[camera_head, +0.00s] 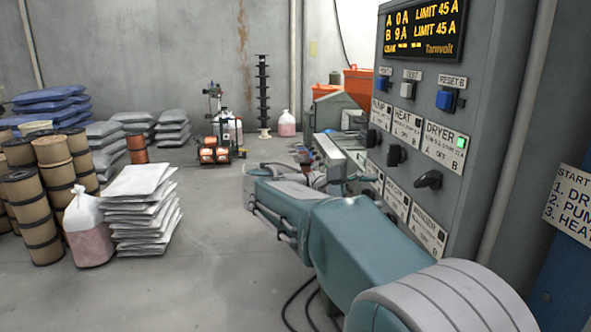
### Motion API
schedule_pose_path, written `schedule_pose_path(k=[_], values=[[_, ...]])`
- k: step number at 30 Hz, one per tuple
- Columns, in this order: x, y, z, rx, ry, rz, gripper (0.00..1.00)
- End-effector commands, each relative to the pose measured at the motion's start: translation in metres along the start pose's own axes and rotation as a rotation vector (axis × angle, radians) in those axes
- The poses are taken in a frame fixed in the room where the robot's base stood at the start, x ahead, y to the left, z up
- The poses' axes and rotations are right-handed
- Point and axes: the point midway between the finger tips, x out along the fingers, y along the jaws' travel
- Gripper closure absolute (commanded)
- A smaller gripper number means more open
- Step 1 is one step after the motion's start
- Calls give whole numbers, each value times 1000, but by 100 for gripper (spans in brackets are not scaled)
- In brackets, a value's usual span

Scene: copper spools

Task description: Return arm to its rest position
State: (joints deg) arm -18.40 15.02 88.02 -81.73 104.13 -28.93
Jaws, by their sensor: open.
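My arm reaches from the bottom right toward the middle of the view, bends at its far end and turns toward the panel. My gripper (318,173) is small and partly hidden behind the arm links; it is open, and I see nothing held in it. It is in front of the lower left part of the grey control panel (483,118). I cannot tell whether it touches the panel.
The panel has dark rotary knobs, blue buttons and a lit green lamp (461,142) at DRYER. Its display (424,27) reads A 0A, B 9A. Stacked sacks (143,212), spools (27,206) and a pink-filled bag (88,238) stand left. The middle floor is clear; cables lie below my arm.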

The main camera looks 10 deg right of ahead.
Motion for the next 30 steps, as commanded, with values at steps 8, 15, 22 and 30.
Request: schedule_pose_path(k=[8, 15, 22, 30], values=[[42, -88, 25, 132, 324, -301, 44], [35, -176, 37, 350, 581, -608, 44], [6, -249, 44, 639, 777, -924, 44], [-28, -297, 45, 962, 902, -1220, 44]])
